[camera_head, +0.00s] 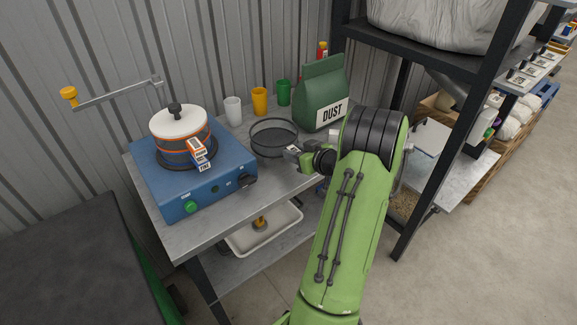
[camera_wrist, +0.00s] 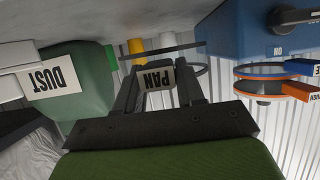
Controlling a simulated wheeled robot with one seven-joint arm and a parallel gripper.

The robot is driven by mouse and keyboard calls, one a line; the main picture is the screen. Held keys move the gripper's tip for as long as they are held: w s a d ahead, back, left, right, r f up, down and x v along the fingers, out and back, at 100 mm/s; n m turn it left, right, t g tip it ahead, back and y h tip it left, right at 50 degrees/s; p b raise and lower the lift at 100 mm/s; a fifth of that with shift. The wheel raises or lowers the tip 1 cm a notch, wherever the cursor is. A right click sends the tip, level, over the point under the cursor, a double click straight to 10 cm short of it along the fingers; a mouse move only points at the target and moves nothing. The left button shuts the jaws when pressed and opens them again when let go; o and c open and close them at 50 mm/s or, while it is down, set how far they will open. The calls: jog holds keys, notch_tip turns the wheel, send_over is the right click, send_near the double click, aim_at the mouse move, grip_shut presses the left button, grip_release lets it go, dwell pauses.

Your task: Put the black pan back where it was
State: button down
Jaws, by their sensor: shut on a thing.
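The black pan (camera_head: 275,138) is a round, dark, see-through vessel at the right of the blue burner box, over the grey bench top. My gripper (camera_head: 298,155) reaches in from the right and is shut on the pan's near side, where a tag reading PAN (camera_wrist: 157,78) sits between the fingers in the wrist view. The wrist view is upside down and shows the pan's thin dark rim (camera_wrist: 150,52) beyond the fingers. The pan looks level. I cannot tell whether its base touches the bench.
White (camera_head: 233,111), yellow (camera_head: 260,101) and green (camera_head: 284,93) cups stand behind the pan. A green DUST bag (camera_head: 320,92) is close at its right. A black shelf post (camera_head: 409,150) stands right of my arm.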

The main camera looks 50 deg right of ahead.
aim_at(296, 174)
notch_tip(296, 174, down, 5)
jog(key=shift+f+b, duration=0.1)
jog(key=shift+b, duration=0.4)
jog(key=c, duration=1.1)
grip_release()
jog(key=o, duration=0.4)
